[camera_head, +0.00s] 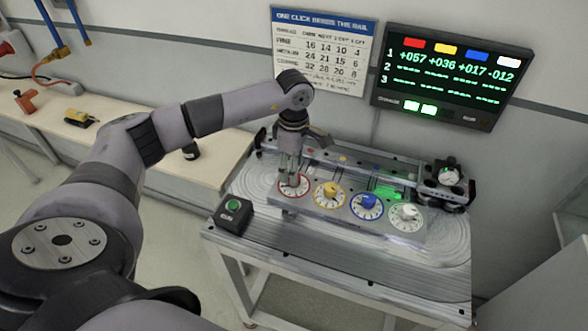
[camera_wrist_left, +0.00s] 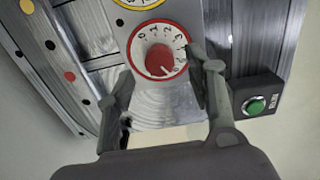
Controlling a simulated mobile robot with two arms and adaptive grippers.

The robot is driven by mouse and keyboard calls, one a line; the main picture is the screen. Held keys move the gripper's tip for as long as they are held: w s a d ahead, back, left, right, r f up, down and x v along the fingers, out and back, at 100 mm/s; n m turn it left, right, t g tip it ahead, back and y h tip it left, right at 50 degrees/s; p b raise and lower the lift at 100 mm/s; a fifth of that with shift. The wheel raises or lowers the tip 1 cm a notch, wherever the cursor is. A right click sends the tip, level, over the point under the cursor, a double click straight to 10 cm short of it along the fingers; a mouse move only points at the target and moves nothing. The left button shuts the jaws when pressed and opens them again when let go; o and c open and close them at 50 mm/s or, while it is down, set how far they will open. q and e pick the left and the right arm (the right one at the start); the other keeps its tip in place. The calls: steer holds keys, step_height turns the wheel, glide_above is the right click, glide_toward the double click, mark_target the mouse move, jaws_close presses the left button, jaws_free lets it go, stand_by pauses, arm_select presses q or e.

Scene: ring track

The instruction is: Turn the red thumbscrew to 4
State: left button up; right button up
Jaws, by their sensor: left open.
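The red thumbscrew (camera_wrist_left: 159,60) sits at the middle of a white dial with a red rim (camera_wrist_left: 140,35), which carries black numbers. In the head view the red-rimmed dial (camera_head: 293,187) is the leftmost in a row, and my gripper partly covers it. My left gripper (camera_head: 289,172) points down at this dial. In the left wrist view my left gripper (camera_wrist_left: 158,92) is open, with one finger on each side of the dial and the red thumbscrew between and beyond the tips. I cannot tell the exact number the thumbscrew points to. My right gripper is not in view.
Yellow (camera_head: 329,189), blue (camera_head: 367,201) and white (camera_head: 406,212) knobs stand to the right. A black box with a green button (camera_head: 233,215) is at the table's left front. A screen (camera_head: 452,75) shows +057, +036, +017, -012. A chart (camera_head: 323,50) hangs behind.

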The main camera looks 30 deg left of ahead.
arm_select(q)
step_height(320, 180, down, 2)
steer(key=shift+f, duration=0.4)
steer(key=c, duration=1.2)
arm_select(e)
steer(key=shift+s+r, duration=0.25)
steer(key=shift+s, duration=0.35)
